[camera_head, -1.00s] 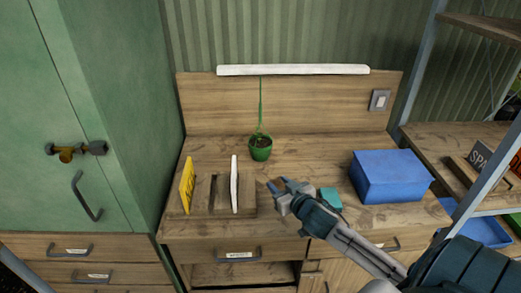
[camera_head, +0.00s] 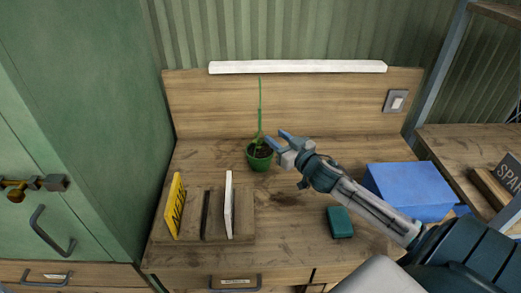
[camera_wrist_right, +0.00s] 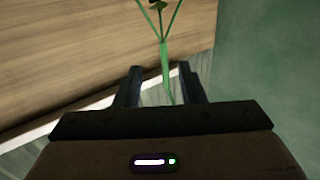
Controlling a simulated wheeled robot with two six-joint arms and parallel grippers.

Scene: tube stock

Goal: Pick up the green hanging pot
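The green hanging pot (camera_head: 259,162) stands upright on the wooden desk, near its back panel, with dark soil or plant inside and a thin green hanger (camera_head: 260,100) rising from it. My right gripper (camera_head: 275,140) is just above and to the right of the pot's rim in the head view, its fingers pointing toward the hanger. In the right wrist view the hanger (camera_wrist_right: 165,62) shows between the two spread fingers (camera_wrist_right: 160,86), with its straps fanning out at the top. The fingers are open; I see no grip on it. My left gripper is out of view.
A wooden organizer with a yellow book (camera_head: 175,205) and a white book (camera_head: 228,205) is at front left. A teal box (camera_head: 340,222) and a blue box (camera_head: 412,188) lie to the right. A white strip (camera_head: 297,67) tops the back panel. A green cabinet (camera_head: 90,120) flanks the left.

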